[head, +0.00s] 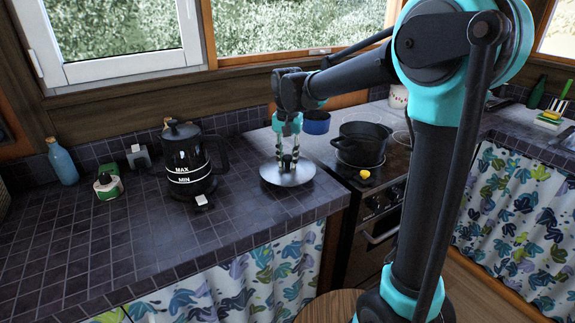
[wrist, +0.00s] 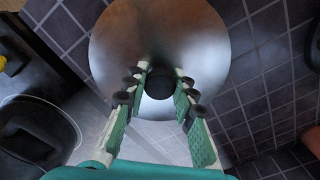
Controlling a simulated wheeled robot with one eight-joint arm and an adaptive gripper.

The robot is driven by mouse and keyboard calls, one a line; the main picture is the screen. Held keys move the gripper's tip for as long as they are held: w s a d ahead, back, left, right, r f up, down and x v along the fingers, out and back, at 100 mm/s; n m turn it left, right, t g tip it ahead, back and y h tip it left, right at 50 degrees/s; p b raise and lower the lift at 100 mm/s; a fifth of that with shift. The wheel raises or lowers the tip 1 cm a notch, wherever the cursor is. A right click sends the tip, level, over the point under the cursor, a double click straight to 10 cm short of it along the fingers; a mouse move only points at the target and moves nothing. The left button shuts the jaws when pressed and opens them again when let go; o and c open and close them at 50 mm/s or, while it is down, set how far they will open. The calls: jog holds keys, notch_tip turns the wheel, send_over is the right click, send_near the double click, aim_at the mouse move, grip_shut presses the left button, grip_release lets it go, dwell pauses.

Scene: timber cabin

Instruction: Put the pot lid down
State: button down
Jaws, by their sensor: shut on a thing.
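The pot lid (head: 290,176) is a round silver metal disc with a dark knob. In the head view it is level, at or just above the tiled counter, left of the stove; I cannot tell if it touches the counter. My gripper (head: 287,160) points down over its middle and is shut on the knob. In the wrist view the lid (wrist: 205,45) fills the upper middle, and the fingers of my gripper (wrist: 160,84) stand on both sides of the dark knob (wrist: 160,86). The open black pot (head: 362,143) sits on the stove to the right.
A black kettle (head: 187,165) with MAX and MIN marks stands left of the lid. A blue pot (head: 316,122) is behind, near the stove. The counter's front left is clear.

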aim_at(288, 157)
jog(key=shift+f, duration=1.05)
jog(key=shift+f, duration=0.1)
jog(key=c, duration=1.2)
grip_release()
notch_tip(288, 157, up, 12)
jog(key=shift+r, duration=0.15)
